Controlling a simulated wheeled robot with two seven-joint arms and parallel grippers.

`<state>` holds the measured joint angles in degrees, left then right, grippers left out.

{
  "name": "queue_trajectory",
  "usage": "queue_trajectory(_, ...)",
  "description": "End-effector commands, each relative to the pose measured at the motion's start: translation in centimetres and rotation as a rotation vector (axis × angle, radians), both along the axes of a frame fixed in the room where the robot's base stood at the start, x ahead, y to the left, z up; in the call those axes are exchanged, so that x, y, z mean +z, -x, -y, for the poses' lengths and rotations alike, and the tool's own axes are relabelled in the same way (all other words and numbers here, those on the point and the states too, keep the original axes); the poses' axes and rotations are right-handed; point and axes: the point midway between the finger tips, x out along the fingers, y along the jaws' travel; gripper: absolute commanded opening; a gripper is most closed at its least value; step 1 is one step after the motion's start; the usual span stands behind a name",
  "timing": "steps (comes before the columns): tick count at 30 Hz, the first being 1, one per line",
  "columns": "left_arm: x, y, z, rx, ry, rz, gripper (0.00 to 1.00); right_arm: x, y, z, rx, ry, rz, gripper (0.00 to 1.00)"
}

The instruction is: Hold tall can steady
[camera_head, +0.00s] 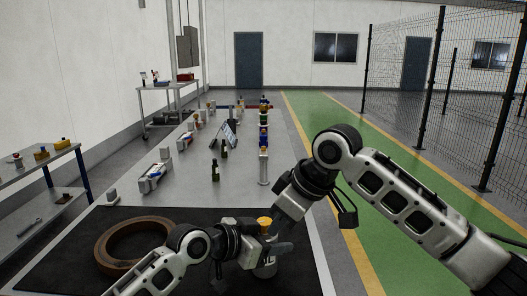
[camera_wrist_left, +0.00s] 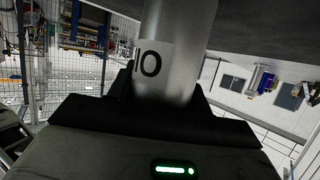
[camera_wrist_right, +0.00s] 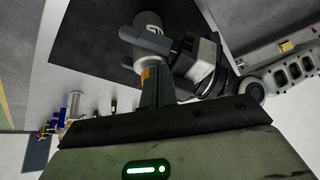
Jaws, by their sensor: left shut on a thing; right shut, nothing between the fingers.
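The tall can is a grey metal cylinder with a black-on-white number label. In the left wrist view the can (camera_wrist_left: 180,35) stands between the fingers of my left gripper (camera_wrist_left: 168,88), which is shut on it. In the head view the can's lower part (camera_head: 265,270) shows below my left gripper (camera_head: 270,248) at the dark mat; the rest is hidden by the grippers. A yellow-orange piece (camera_head: 264,223) shows above it; I cannot tell whether it is joined to the can. My right gripper (camera_head: 283,228) is shut and empty close beside it. The can also shows in the right wrist view (camera_wrist_right: 148,22).
A brown ring (camera_head: 105,250) lies on the black mat (camera_head: 60,265) at the left. Several fixtures, bottles and a tablet-like panel (camera_head: 224,134) stand farther along the grey table. A side bench (camera_head: 30,170) is at the left and a wire fence (camera_head: 460,90) at the right.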

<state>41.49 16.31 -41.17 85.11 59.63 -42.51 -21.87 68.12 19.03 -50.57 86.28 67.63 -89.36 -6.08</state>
Motion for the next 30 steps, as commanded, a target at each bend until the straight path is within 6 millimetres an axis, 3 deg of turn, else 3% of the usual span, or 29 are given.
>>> queue_trajectory(15,0.0,-0.2,-0.3,0.006,-0.001,0.000,0.24,5.5,-0.1,0.2,-0.005,0.004,0.000,0.00)
queue_trajectory(25,0.0,-0.2,-0.3,0.007,-0.001,0.000,0.24,5.7,-0.2,0.3,-0.005,0.005,-0.002,0.00)
queue_trajectory(30,0.0,-0.2,-0.3,0.007,-0.001,0.000,0.24,6.5,-1.9,1.1,-0.009,0.004,-0.003,0.00)
